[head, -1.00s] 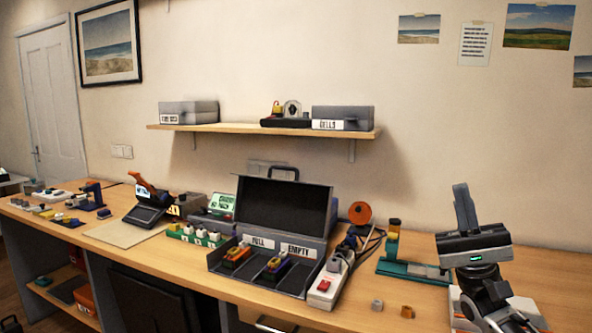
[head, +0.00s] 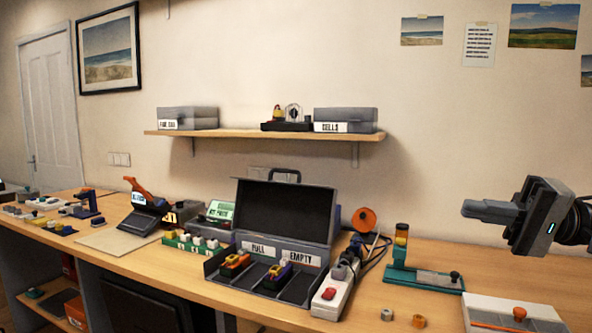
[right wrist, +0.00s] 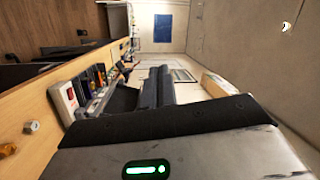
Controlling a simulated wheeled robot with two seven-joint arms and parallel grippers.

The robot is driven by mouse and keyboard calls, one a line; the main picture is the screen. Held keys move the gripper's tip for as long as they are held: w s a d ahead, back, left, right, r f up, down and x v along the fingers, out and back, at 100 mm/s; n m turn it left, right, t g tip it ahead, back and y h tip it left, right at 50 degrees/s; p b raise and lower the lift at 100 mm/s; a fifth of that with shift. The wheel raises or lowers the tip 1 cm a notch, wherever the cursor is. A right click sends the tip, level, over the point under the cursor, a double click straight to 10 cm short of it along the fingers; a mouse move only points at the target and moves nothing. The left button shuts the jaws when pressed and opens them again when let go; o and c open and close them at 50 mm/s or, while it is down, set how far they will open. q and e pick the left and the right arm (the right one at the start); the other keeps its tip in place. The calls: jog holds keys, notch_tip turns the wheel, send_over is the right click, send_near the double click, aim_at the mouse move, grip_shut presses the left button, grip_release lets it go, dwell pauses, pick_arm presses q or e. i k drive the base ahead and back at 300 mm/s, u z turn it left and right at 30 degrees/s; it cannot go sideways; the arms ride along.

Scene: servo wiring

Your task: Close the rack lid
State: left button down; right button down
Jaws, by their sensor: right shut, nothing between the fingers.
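The rack is a dark grey case (head: 262,289) on the bench, with FULL and EMPTY labels on its inner face. Its lid (head: 285,211) stands raised at the back, with a handle on top. Coloured packs (head: 236,264) sit in its front bays. My right gripper (head: 466,209) is shut and empty, in the air to the right of the rack, its fingers pointing left. The right wrist view shows the rack sideways with its lid (right wrist: 124,99) beyond the gripper body. My left gripper is not in view.
A power strip (head: 333,291) stands right against the rack. A green stand (head: 424,278) and a white tray (head: 510,312) lie to the right. Two small nuts (head: 387,314) lie in front. A shelf (head: 262,134) with boxes hangs above. The air between gripper and lid looks clear.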

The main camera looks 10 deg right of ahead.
aim_at(305, 213)
jog(key=i, duration=1.8)
